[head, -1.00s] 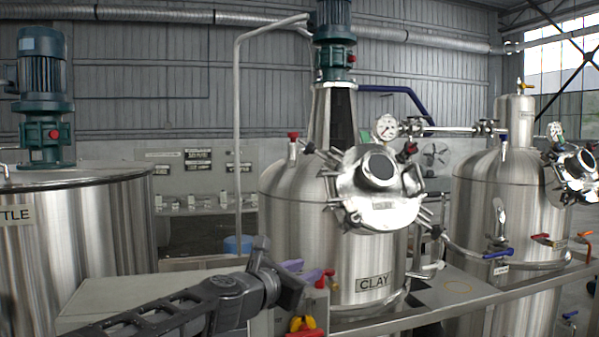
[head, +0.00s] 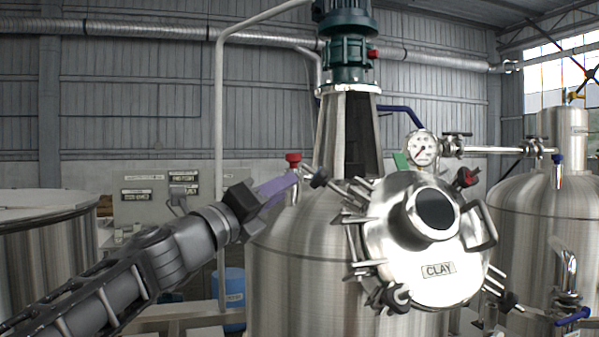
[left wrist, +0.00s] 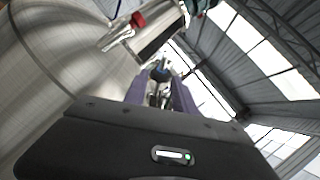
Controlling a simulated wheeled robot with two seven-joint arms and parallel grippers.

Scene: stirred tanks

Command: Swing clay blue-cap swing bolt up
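The CLAY tank (head: 290,275) has a round steel hatch lid (head: 440,270) labelled CLAY, with swing bolts around it. A dark-capped bolt (head: 320,178) sticks out at the lid's upper left; I cannot tell its cap colour. A red-capped bolt (head: 466,178) is at the upper right. No cap on the lid reads clearly as blue. My left gripper (head: 290,184), with purple fingers, is just left of the dark-capped bolt. In the left wrist view its fingers (left wrist: 160,85) are apart, with small, unclear hardware and a bluish spot seen between them. My right gripper is out of view.
A red-topped fitting (head: 293,160) stands on the tank just behind my left fingers. A pressure gauge (head: 422,148) and pipe are behind the lid. Another tank (head: 530,230) is at the right. A vertical pipe (head: 219,130) rises behind my left arm.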

